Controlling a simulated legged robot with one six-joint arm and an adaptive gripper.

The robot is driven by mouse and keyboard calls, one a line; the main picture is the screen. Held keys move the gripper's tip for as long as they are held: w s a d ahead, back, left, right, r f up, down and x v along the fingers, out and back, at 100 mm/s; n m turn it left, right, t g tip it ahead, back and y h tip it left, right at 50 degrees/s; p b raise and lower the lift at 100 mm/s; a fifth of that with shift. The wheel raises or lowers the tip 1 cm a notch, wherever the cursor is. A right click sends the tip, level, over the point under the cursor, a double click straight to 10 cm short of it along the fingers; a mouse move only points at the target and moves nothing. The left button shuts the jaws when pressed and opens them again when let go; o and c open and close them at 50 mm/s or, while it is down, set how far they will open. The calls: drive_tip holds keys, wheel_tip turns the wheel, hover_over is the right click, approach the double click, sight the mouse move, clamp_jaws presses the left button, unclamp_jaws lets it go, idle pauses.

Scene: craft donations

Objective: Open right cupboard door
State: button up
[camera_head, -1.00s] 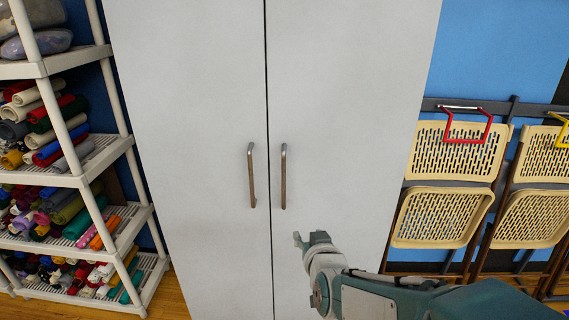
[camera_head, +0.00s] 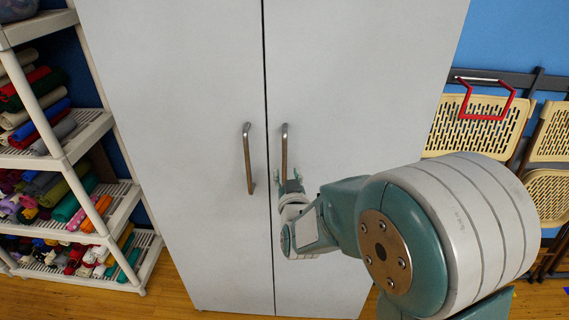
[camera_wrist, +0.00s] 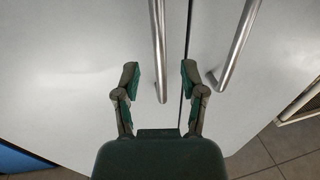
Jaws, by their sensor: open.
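The grey-white cupboard's right door (camera_head: 345,90) is shut, its edge level with the left door (camera_head: 180,100) along a thin dark seam. The right door's metal bar handle (camera_head: 285,150) is vertical. My gripper (camera_head: 291,186) is at the lower end of this handle in the head view. In the wrist view, which appears turned over, my gripper (camera_wrist: 160,80) has its two fingers spread. The right door's handle (camera_wrist: 158,45) runs down between them in the picture, with no clear contact. The left door's handle (camera_wrist: 236,45) lies outside the fingers.
The left handle (camera_head: 248,160) is close beside the right one. A white shelf rack (camera_head: 62,165) with rolled fabric stands left of the cupboard. Folding chairs (camera_head: 480,125) hang on the blue wall at right. Wooden floor (camera_head: 215,314) shows in front.

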sight(285, 166)
drive_tip(key=shift+w+a, duration=0.2)
drive_tip(key=shift+w, duration=0.95)
drive_tip(key=shift+w+a, duration=0.2)
drive_tip(key=shift+w, duration=0.9)
clamp_jaws()
